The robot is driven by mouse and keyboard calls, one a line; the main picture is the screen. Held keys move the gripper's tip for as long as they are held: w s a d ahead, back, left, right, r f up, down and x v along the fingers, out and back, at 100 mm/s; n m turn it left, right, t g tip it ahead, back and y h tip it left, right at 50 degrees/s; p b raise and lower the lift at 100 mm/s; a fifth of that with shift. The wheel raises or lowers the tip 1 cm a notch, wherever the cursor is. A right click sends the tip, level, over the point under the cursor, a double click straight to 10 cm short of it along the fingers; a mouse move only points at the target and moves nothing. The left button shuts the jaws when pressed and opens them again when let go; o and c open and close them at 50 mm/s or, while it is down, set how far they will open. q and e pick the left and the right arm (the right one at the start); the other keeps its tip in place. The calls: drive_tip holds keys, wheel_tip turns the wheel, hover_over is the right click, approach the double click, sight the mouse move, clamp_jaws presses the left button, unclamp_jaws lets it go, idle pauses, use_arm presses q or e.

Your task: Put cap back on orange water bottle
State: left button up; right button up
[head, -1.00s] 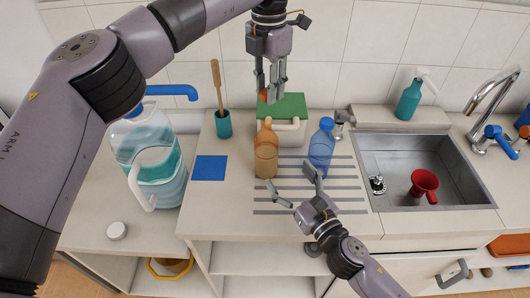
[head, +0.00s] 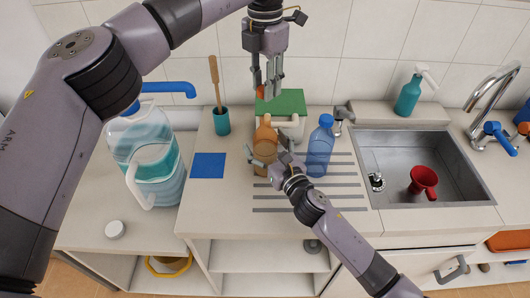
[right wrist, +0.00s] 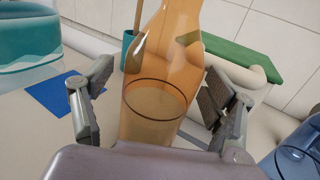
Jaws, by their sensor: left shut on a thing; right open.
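The orange water bottle (head: 265,130) stands upright on the counter, left of the blue bottle. It is see-through, with a dark ring line around its body in the right wrist view (right wrist: 150,125). My right gripper (head: 271,152) is open, with its fingers on either side of the bottle's body. In the right wrist view (right wrist: 158,85), gaps show between the fingers and the bottle. My left gripper (head: 267,91) is above and behind the bottle, pointing down, shut on a small orange cap (head: 260,93). The cap is mostly hidden by the fingers.
The blue bottle (head: 320,148) stands close to the right of my right gripper. A green-topped box (head: 281,103) is behind the bottle. A blue mat (head: 208,165) and a teal cup with a wooden utensil (head: 221,121) lie left.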

use_arm(q)
drive_tip(key=shift+s, duration=0.1)
use_arm(e)
drive_tip(key=shift+r, duration=0.1)
drive_tip(key=shift+c, duration=0.3)
drive_tip(key=c, duration=1.7)
use_arm(q)
hover_over(265, 118)
drive_tip(key=shift+f, duration=2.4)
use_arm(e)
drive_tip(key=shift+c, duration=0.2)
